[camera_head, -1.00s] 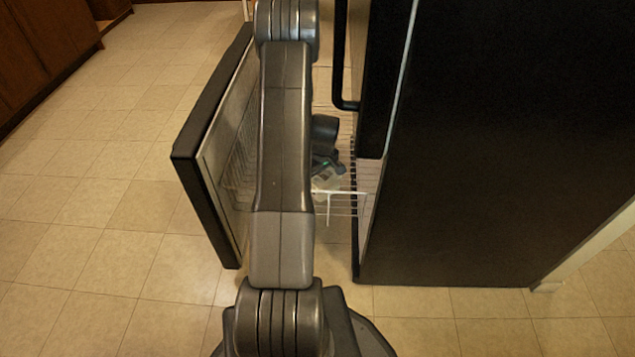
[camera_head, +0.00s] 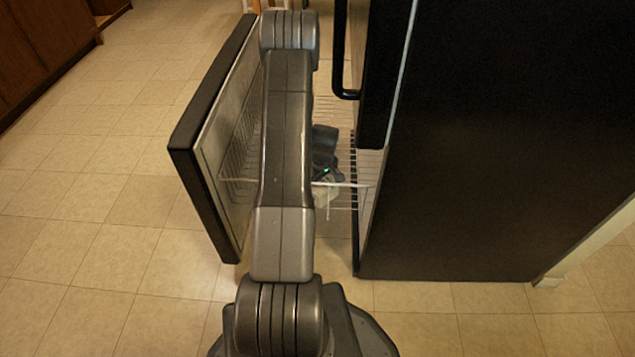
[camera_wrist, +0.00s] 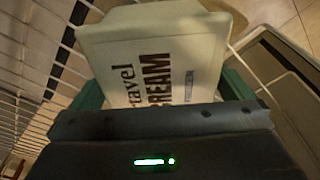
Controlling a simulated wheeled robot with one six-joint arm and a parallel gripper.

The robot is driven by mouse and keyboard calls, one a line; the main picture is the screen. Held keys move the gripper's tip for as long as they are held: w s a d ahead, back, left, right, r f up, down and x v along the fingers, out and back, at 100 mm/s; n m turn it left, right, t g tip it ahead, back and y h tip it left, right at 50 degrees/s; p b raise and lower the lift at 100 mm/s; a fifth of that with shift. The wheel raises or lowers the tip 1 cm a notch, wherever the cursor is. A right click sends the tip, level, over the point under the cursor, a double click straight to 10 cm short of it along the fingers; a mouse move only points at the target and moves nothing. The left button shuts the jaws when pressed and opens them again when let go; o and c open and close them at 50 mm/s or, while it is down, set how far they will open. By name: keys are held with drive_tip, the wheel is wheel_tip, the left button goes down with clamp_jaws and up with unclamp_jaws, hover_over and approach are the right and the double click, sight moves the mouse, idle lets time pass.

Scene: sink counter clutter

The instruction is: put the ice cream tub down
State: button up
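The ice cream tub (camera_wrist: 155,50) is a pale, off-white carton with dark lettering, seen large and tilted in the wrist view. My gripper (camera_wrist: 165,92) has its green fingers on either side of the tub and appears shut on it. In the head view the tub (camera_head: 324,194) is a small pale shape, partly hidden by my arm, below my gripper (camera_head: 328,178). It is at the wire basket (camera_head: 345,190) of the open fridge compartment. I cannot tell whether the tub's underside touches the wires.
The black fridge (camera_head: 480,150) stands on the right. Its open door or drawer front (camera_head: 205,110) is on the left, with wire racks between. White wires (camera_wrist: 35,75) run close to the tub on the left. The tiled floor (camera_head: 90,230) is clear.

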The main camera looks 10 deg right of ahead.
wheel_tip(320, 180, up, 12)
drive_tip(key=s+p, duration=0.1)
drive_tip(key=p, duration=0.2)
drive_tip(key=shift+s+d, duration=0.3)
drive_tip(key=shift+d, duration=0.1)
drive_tip(key=shift+r, duration=0.1)
